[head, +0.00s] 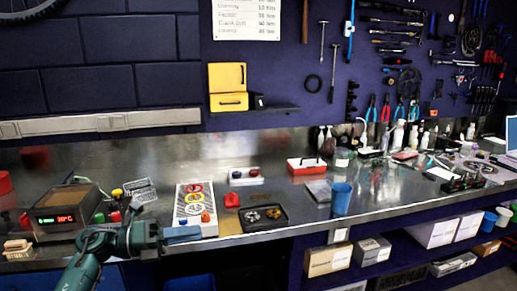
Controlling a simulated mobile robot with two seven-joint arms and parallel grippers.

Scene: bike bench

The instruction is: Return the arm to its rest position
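My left arm comes in from the bottom left, teal and dark grey. Its gripper (183,234) points right, over the front edge of the metal bench (280,185), just in front of a white board (186,198) with yellow, white and red rings. The fingers show as a small blue-grey block, seen side-on, and I cannot make out a gap between them. No held object shows. My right arm and gripper are not in view.
An electronic box with a red display (60,221) stands left of the gripper. A black tray (263,218) with metal parts and a red item (232,200) lie to the right. A blue cup (341,199) stands near the front edge. Boxes (327,259) fill the shelf below.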

